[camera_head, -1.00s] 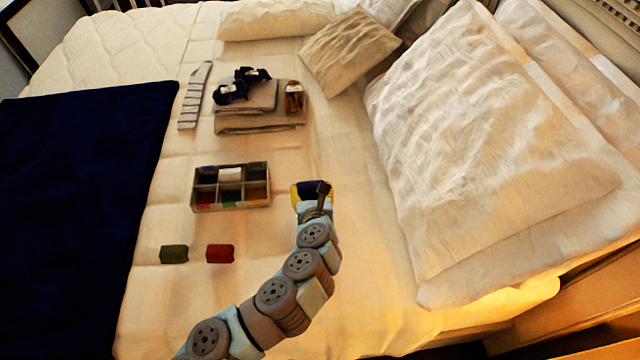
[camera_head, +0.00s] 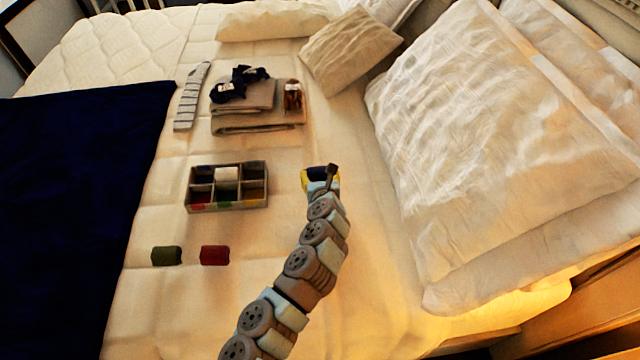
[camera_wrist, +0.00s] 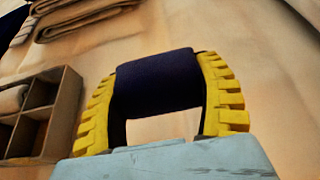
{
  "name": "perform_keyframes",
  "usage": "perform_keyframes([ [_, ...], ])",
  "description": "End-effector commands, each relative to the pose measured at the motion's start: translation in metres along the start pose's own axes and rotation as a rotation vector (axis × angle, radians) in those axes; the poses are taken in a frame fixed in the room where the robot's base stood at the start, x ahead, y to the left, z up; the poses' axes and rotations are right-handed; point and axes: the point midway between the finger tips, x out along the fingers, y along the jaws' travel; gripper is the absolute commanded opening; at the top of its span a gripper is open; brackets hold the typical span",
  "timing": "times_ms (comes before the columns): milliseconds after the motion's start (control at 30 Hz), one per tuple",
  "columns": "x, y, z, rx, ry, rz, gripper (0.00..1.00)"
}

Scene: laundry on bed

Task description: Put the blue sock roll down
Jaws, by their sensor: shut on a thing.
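My gripper (camera_head: 320,176) is over the bare sheet, to the right of the divided box (camera_head: 228,207). Its yellow fingers are shut on the dark blue sock roll (camera_wrist: 158,82), one finger at each end in the wrist view (camera_wrist: 158,76). The roll lies crosswise between the fingers. I cannot tell whether the roll touches the sheet. The box has several compartments, and a white roll (camera_head: 227,174) sits in the back middle one. The box also shows at the left of the wrist view (camera_wrist: 62,115).
A green roll (camera_head: 166,256) and a red roll (camera_head: 214,255) lie in front of the box. Folded beige cloths (camera_head: 258,124), with dark items and a small brown object (camera_head: 293,97) on top, lie behind it. White pillows (camera_head: 490,150) fill the right. The sheet around my gripper is clear.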

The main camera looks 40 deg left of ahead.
Motion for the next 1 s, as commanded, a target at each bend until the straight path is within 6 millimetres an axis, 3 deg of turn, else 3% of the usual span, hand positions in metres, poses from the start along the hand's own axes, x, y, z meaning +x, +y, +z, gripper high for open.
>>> perform_keyframes([
  [367,0.017,-0.004,-0.009,-0.002,0.001,0.002,0.41],
  [567,0.027,-0.003,-0.035,0.0,0.0,0.001,0.41],
  [967,0.028,-0.003,-0.038,0.001,0.001,0.001,0.41],
  [1000,0.028,-0.003,-0.039,0.001,0.001,0.002,0.75],
])
